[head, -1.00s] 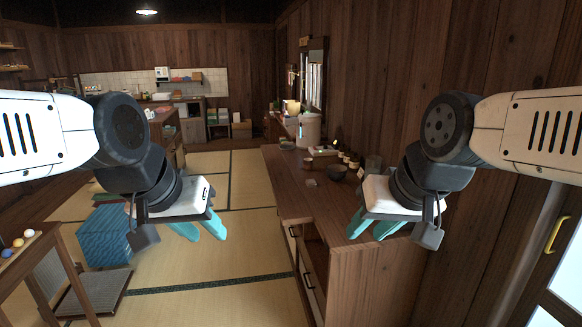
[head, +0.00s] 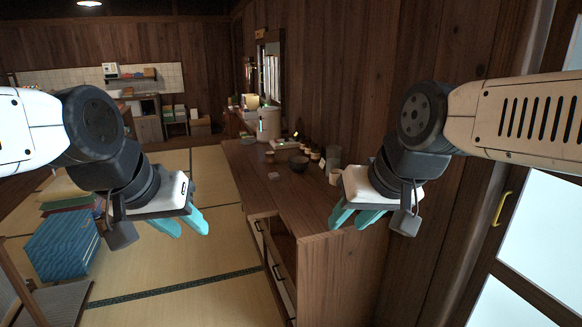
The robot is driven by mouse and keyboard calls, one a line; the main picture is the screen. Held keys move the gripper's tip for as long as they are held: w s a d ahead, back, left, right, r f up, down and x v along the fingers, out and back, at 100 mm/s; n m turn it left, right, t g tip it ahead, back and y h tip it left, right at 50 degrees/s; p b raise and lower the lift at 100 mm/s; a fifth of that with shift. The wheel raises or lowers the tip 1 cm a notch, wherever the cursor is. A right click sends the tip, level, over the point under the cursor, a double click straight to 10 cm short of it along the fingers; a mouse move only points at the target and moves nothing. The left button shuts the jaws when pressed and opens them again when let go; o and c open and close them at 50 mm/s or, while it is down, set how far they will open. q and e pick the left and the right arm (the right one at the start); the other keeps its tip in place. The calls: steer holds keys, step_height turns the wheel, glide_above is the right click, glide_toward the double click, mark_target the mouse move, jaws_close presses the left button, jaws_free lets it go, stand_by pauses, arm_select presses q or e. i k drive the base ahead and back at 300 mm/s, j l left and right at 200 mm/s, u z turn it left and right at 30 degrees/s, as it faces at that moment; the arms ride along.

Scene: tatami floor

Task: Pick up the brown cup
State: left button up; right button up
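Several small brown cups (head: 315,154) stand in a row along the wall side of the wooden counter (head: 262,190). Another small brown cup (head: 269,156) stands left of a dark bowl (head: 298,162). A paler brown cup (head: 335,176) is just left of my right gripper in the picture. I cannot tell which cup is the task's one. My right gripper (head: 354,218) shows teal fingers apart, empty, in front of the counter's near end. My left gripper (head: 182,222) is also open and empty, over the tatami left of the counter.
A glass jar (head: 333,155) stands behind the paler cup. A white canister (head: 268,123) stands further back on the counter. A blue box (head: 62,247) is on the floor at the left. Tatami left of the counter is free. A door with a yellow handle (head: 502,208) is at right.

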mark_target(270, 158)
steer(key=u, duration=0.3)
steer(key=i+j+u, duration=0.1)
steer(key=i+u, duration=0.4)
steer(key=i, duration=4.5)
steer(key=i+z, duration=0.2)
steer(key=z, duration=0.3)
steer(key=i+j+z, duration=0.1)
steer(key=z, duration=0.4)
steer(key=i+j+z, duration=0.2)
steer(key=z, duration=0.3)
steer(key=i+z, duration=0.1)
steer(key=z, duration=2.85)
